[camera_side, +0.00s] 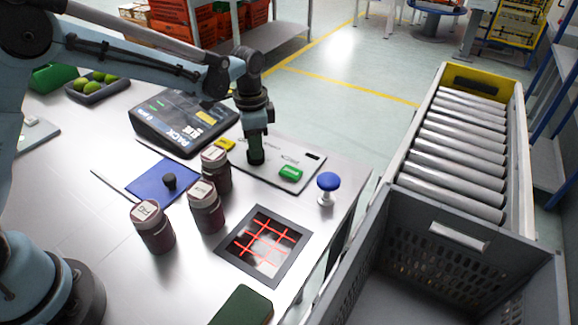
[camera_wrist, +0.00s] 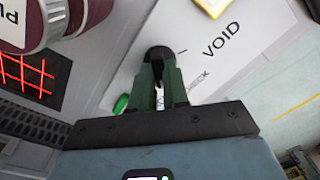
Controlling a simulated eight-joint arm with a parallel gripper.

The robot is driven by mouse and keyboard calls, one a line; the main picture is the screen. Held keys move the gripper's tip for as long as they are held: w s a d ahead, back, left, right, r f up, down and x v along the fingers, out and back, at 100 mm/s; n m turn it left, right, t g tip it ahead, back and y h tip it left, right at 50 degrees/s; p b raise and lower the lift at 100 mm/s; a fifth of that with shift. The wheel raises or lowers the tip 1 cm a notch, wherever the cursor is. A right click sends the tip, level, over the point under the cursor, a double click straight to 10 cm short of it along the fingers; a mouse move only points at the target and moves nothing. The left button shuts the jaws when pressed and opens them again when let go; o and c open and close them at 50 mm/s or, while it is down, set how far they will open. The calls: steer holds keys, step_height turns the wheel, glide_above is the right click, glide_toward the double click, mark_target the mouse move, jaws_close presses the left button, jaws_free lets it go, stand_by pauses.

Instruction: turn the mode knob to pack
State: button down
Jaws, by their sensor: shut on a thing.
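The mode knob (camera_wrist: 158,53) is a dark round knob on a pale grey control panel (camera_side: 240,171). In the wrist view the panel (camera_wrist: 205,75) shows the word VOID to the right of the knob, with a short tick mark between. Another word, partly hidden by my fingers, seems to read CHECK. I cannot read a PACK label or the knob's pointer. My gripper (camera_wrist: 158,72) has green fingers shut on the knob. In the side view my gripper (camera_side: 256,158) points straight down onto the panel and hides the knob.
A green button (camera_side: 290,173) and a yellow button (camera_side: 225,145) flank the knob. A black terminal (camera_side: 182,122) with PACK on its screen stands behind left. Dark red jars (camera_side: 206,210), a red-lit scanner window (camera_side: 285,262) and a blue mushroom button (camera_side: 327,183) are nearby.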

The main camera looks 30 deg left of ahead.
steer(key=shift+m, duration=1.6)
steer(key=c, duration=1.1)
jaws_free()
step_height(320, 180, up, 12)
steer(key=shift+r, duration=0.1)
